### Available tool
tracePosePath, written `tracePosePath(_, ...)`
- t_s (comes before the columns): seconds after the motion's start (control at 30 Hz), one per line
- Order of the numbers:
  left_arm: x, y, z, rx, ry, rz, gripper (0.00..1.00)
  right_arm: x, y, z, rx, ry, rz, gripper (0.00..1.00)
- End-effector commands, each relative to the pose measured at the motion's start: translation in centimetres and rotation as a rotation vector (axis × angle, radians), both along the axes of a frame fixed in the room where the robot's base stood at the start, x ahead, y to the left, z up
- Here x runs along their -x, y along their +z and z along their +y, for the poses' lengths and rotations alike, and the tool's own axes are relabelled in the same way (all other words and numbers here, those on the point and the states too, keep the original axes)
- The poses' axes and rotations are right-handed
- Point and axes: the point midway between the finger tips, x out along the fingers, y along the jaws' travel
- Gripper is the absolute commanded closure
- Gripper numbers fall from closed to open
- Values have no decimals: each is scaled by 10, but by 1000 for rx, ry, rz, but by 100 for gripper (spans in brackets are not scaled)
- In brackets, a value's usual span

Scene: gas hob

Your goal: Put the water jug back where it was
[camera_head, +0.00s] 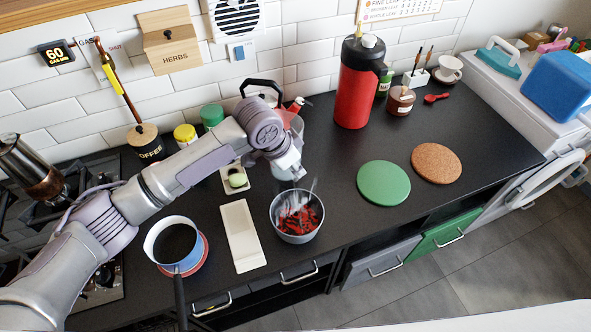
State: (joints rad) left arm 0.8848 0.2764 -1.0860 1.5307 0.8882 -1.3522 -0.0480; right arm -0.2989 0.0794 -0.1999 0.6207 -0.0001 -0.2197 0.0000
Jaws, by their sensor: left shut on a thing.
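My left arm reaches across the counter from the left. My left gripper (290,170) is shut just behind and above a grey bowl with red pieces in it (297,228). What it grips is mostly hidden by the gripper and wrist; it appears to be the water jug, but its outline is unclear. Behind the wrist, a black curved handle (262,82) and a red-topped part (297,104) show; I cannot tell whether they belong to the jug. Pale streaks show above the bowl's contents. My right gripper is not in view.
A saucepan (175,240) stands on a red mat, its handle toward the front edge. A white tray (242,235) lies beside the bowl. A green disc (384,183) and a cork disc (436,163) lie to the right. A red flask (357,85) stands behind them.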

Motion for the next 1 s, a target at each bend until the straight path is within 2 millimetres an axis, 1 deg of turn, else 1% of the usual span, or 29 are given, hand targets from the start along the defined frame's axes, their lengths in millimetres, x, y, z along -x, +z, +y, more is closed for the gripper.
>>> tracePosePath(0.03,1,-7,0,-1,1,2,100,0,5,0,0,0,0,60)
tracePosePath(0.1,0,-15,0,0,1,2,100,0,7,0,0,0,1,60)
tracePosePath(0.2,0,-22,0,-1,-1,-1,100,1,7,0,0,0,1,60)
tracePosePath(0.47,0,-24,0,0,-1,-2,100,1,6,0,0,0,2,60)
tracePosePath(0.8,0,-34,0,0,0,-1,100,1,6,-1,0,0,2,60)
tracePosePath(0.93,0,-35,0,0,1,-2,100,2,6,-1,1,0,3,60)
tracePosePath(0.97,0,-36,0,0,1,0,86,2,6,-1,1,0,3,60)
tracePosePath(1.0,0,-36,0,0,1,0,79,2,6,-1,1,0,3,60)
